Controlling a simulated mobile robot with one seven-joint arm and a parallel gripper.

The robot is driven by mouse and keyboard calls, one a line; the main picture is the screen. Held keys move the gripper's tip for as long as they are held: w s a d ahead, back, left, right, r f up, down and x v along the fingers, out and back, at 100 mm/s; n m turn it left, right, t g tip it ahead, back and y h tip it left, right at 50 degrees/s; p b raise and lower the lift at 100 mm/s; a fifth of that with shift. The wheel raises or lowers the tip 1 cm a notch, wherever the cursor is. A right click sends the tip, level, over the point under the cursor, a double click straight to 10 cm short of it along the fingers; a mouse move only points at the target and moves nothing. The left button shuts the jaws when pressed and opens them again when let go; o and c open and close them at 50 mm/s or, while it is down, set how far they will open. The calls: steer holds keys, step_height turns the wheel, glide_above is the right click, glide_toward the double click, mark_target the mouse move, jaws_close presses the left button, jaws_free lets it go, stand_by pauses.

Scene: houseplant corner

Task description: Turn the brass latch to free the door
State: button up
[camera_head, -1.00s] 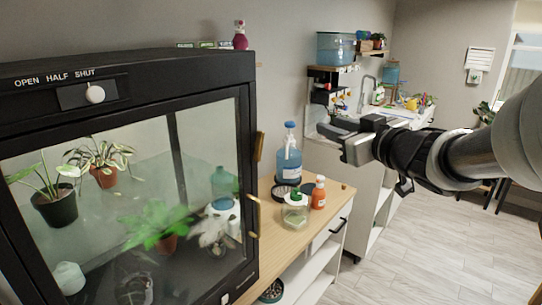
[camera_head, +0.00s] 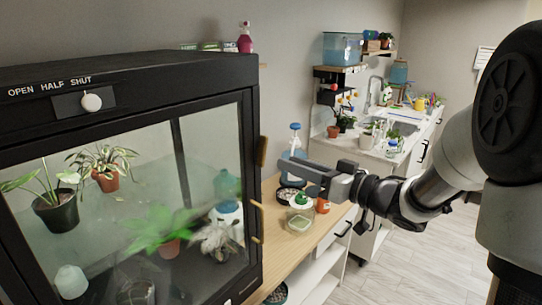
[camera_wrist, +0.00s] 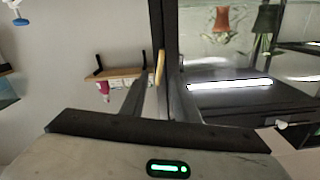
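The glass-fronted cabinet door (camera_head: 150,200) is closed in its black frame. A brass piece (camera_head: 262,151) stands upright on the frame's right edge, and a thinner brass piece (camera_head: 256,206) sits lower on that edge. I cannot tell for sure which is the latch. My gripper (camera_head: 312,180) points left toward this edge, apart from it, over the wooden counter. In the wrist view my gripper (camera_wrist: 160,85) is open and empty, and an upright brass piece (camera_wrist: 161,66) shows beyond and between the fingers.
Potted plants (camera_head: 57,210) are inside the cabinet. A white knob (camera_head: 92,102) sits under "OPEN HALF SHUT". Floor (camera_head: 400,270) is clear at right.

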mark_target(265, 154)
steer(key=x, duration=0.7)
steer(key=shift+w+a, duration=0.15)
steer(key=shift+a, duration=0.05)
